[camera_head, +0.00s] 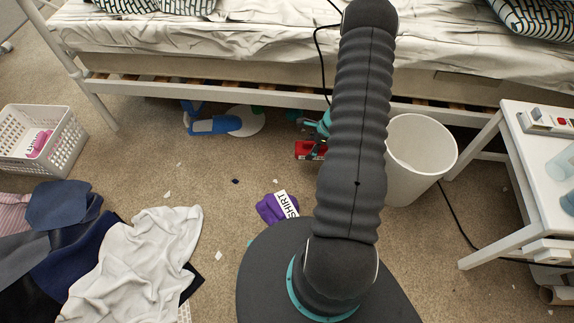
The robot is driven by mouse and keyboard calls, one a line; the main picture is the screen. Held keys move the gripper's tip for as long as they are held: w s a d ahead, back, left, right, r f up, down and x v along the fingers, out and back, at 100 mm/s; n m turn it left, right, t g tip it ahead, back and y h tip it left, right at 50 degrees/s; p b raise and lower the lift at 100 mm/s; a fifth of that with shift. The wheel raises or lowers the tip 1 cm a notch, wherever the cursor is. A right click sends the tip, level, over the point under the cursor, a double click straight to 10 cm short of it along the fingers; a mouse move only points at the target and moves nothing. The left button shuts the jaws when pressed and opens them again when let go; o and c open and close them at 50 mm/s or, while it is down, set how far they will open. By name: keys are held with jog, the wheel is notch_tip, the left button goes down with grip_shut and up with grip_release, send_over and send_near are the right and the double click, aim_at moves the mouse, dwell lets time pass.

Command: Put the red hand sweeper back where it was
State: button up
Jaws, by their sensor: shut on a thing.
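The red hand sweeper (309,151) shows as a small red piece just left of my arm, near the front edge of the bed's underside. My gripper (314,128), dark with teal parts, is just above it and shut on it. My arm hides most of the gripper and the sweeper's right side. I cannot tell whether the sweeper touches the floor.
A blue and white item (222,122) lies under the bed (150,40). A white bin (424,155) stands right of my arm, near a white table (545,170).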

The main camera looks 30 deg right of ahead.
jog(key=shift+s+d+f+m, duration=0.25)
jog(key=shift+d+m, duration=0.05)
jog(key=shift+d, duration=0.1)
jog(key=shift+w+f, duration=0.1)
jog(key=shift+f, duration=0.1)
jog(key=w+a+f, duration=0.4)
jog(key=w+a, duration=0.1)
jog(key=w+a+f, duration=0.2)
jog(key=a, duration=0.1)
jog(key=shift+w+f+b, duration=0.3)
jog(key=shift+w+f, duration=0.05)
jog(key=shift+f, duration=2)
jog(key=shift+f+b, duration=0.2)
jog(key=shift+b, duration=0.2)
jog(key=o, duration=1.2)
jog(key=shift+r, duration=0.1)
